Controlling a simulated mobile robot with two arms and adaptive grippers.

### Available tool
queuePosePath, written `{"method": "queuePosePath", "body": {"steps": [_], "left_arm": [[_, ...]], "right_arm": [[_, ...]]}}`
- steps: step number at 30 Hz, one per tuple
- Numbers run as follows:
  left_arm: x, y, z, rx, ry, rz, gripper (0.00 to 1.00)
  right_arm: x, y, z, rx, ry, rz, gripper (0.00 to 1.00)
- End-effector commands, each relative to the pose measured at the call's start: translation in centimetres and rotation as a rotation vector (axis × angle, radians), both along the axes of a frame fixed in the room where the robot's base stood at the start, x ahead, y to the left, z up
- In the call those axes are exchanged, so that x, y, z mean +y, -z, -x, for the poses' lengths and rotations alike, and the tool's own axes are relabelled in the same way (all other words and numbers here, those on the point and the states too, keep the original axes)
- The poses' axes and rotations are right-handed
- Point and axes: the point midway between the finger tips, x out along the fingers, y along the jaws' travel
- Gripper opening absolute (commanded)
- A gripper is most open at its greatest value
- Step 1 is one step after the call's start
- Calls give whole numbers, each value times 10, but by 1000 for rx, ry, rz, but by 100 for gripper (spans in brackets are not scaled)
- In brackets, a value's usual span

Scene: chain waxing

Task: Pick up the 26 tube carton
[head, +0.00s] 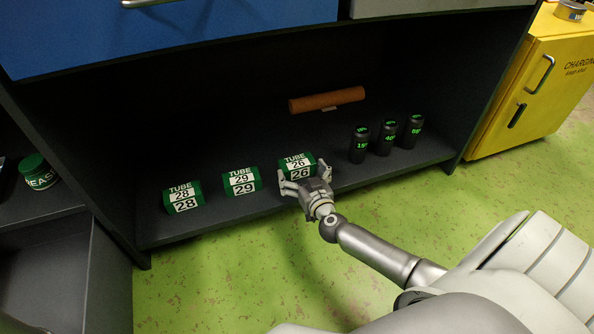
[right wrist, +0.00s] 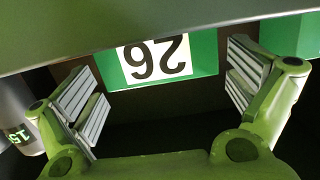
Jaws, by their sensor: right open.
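The green 26 tube carton (head: 297,163) stands on the dark lower shelf, right of the other two cartons. My right gripper (head: 304,185) is open in front of it, with its fingers toward the carton's two sides. In the right wrist view the carton (right wrist: 205,55) shows upside down between the open fingers of the gripper (right wrist: 165,95), with dark gaps on both sides. I cannot tell whether a finger touches it. My left gripper is not in view.
The 29 carton (head: 241,182) and 28 carton (head: 183,197) stand to the left. Dark cylinders (head: 385,138) stand to the right. A brown roll (head: 327,100) lies behind. The shelf board (head: 150,232) has a front edge; a drawer (head: 160,35) overhangs it.

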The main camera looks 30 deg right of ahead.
Motion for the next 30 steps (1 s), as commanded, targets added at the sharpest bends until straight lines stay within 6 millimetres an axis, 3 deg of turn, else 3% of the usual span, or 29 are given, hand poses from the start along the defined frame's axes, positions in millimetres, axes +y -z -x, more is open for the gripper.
{"method": "queuePosePath", "body": {"steps": [1,7,19,27,30], "left_arm": [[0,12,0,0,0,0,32],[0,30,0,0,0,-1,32],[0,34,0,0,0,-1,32],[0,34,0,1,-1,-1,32],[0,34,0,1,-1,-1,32]], "right_arm": [[-2,5,-7,-5,-1,1,100],[-8,7,-29,-3,0,-1,100],[-10,5,-38,-1,0,0,100],[-10,5,-38,-1,0,0,67],[-10,5,-38,-2,0,0,65]]}}
